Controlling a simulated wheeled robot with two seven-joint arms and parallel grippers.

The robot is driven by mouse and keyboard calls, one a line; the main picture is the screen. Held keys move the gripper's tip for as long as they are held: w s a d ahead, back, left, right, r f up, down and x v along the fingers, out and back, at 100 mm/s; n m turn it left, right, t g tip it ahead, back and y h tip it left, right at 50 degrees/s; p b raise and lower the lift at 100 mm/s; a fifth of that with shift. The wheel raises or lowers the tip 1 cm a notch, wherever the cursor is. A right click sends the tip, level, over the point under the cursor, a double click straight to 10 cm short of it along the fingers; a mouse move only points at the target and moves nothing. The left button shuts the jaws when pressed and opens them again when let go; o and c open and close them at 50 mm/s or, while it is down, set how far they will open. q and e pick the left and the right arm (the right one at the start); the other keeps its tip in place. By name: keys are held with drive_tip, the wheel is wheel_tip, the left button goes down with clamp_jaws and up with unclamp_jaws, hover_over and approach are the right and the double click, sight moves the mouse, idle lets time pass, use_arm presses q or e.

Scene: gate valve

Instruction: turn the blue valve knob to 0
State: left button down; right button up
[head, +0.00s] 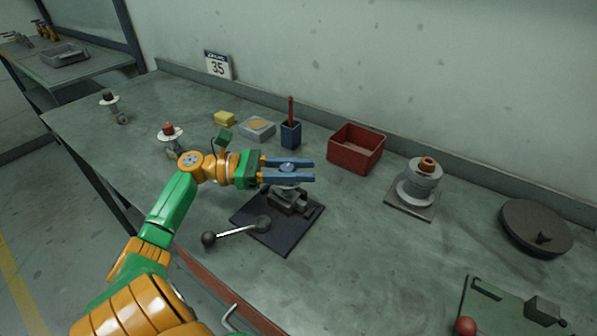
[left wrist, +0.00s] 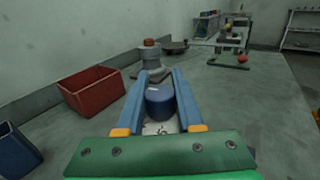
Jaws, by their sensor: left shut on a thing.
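The blue valve knob (head: 287,168) sits on top of a grey valve fixture on a dark base plate (head: 245,217) in mid-table. My left gripper (head: 307,170) comes in from the left with its two blue fingers level, one on each side of the knob. In the left wrist view, the round blue knob (left wrist: 160,97) lies between the fingers, which are shut on its sides. A pale dial (left wrist: 160,128) shows partly below the knob; its marks are too small to read, and the fingers hide part of it. My right gripper is out of view.
A lever with a black ball (head: 208,238) juts out at the plate's front left. A red bin (head: 357,148), a blue cup (head: 290,134) and a grey tray (head: 257,129) stand behind. A flanged valve (head: 419,185) and a dark round disc (head: 537,226) are to the right.

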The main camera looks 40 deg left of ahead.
use_arm(q)
drive_tip(key=shift+s+d+f+m+g+h+b, duration=0.1)
drive_tip(key=shift+m+g+h+b, duration=0.1)
drive_tip(key=shift+m+g+h, duration=0.15)
drive_tip(key=shift+d+f+m+g+h+b, duration=0.15)
drive_tip(key=shift+g+h, duration=0.1)
drive_tip(key=shift+g, duration=0.2)
drive_tip(key=shift+s+m+g+h+b, duration=0.15)
drive_tip(key=shift+m+g+h+b, duration=0.15)
drive_tip(key=shift+m+g, duration=0.15)
idle(0.7)
drive_tip(key=c, duration=0.5)
unclamp_jaws()
drive_tip(key=shift+c, duration=0.2)
drive_tip(key=shift+r, duration=0.1)
drive_tip(key=b+v, duration=0.3)
drive_tip(key=v, duration=0.3)
drive_tip(key=shift+a, duration=0.3)
drive_tip(key=shift+s+a, duration=0.1)
drive_tip(key=shift+a, duration=0.15)
